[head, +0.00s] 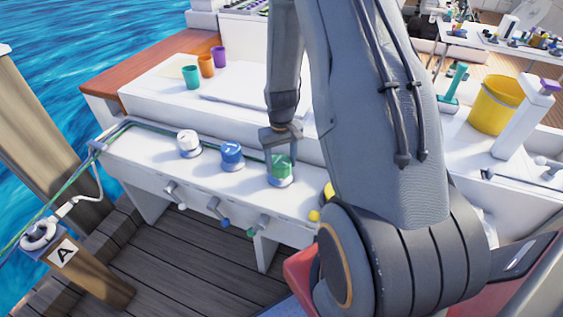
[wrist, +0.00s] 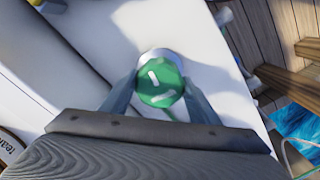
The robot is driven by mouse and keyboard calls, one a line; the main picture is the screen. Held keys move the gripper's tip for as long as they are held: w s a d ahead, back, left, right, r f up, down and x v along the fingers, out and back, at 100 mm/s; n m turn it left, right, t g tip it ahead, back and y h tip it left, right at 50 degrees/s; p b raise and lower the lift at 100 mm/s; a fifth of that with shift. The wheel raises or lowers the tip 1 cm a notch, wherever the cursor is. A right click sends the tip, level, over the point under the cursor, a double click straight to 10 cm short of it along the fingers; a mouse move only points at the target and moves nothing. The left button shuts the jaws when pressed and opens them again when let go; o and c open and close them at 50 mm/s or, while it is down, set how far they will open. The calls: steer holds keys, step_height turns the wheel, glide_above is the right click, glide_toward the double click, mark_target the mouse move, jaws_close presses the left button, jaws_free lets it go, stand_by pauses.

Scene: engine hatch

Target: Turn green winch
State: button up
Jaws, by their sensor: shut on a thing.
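The green winch (head: 282,168) is a short round drum on a grey base, on the white bench right of the blue winch. In the wrist view the green winch (wrist: 160,84) shows from above, with white marks on its top. My gripper (head: 281,150) reaches down over it from above. In the wrist view my gripper (wrist: 160,92) has one finger on each side of the drum, shut on it. Whether both fingertips touch all along is hard to see.
A blue winch (head: 232,154) and a white winch (head: 188,142) stand left on the bench (head: 130,152). Handles (head: 217,212) stick out of its front. Teal (head: 191,77), orange (head: 206,66) and purple (head: 219,57) cups stand behind. My arm hides the bench's right part.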

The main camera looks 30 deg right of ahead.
mark_target(281, 161)
steer(key=shift+m, duration=1.2)
steer(key=o, duration=1.1)
steer(key=shift+c, duration=0.2)
steer(key=shift+r, duration=0.1)
steer(key=shift+r+b, duration=0.6)
steer(key=shift+r, duration=3.25)
